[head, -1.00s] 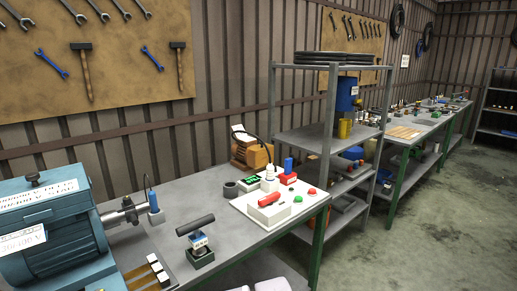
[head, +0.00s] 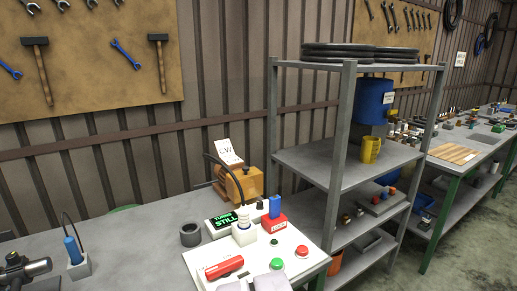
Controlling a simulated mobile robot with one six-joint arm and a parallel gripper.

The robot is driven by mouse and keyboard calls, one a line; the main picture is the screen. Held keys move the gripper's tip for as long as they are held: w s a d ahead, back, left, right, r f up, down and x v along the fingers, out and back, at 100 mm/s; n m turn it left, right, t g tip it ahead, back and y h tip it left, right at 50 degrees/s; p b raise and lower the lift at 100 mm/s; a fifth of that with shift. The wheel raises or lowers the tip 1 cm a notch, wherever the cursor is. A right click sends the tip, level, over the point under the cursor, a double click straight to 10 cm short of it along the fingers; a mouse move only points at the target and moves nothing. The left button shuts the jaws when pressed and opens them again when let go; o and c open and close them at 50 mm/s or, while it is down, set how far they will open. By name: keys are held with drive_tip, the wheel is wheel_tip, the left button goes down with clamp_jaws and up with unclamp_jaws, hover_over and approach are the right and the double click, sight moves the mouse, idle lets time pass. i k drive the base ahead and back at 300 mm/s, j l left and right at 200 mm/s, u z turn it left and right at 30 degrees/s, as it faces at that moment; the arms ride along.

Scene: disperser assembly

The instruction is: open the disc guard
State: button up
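I cannot tell for certain which thing is the disc guard. On the workbench (head: 120,233) stands a white panel (head: 213,258) with a red bar-shaped handle (head: 225,267), a green button (head: 277,264) and a red button (head: 302,251). Behind these are a small display reading "STILL" (head: 223,220), a white block with a black cable (head: 244,233), and a red block with a blue top (head: 273,221). A grey metal shaft end (head: 36,268) shows at the lower left edge.
An orange device with a "CW" card (head: 240,183) and a dark ring (head: 190,235) stand on the bench. A grey shelf rack (head: 345,160) stands right of the bench. The bench's left middle is clear.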

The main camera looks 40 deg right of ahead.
sight(245, 181)
drive_tip(key=l+u, duration=0.45)
drive_tip(key=l, duration=2.65)
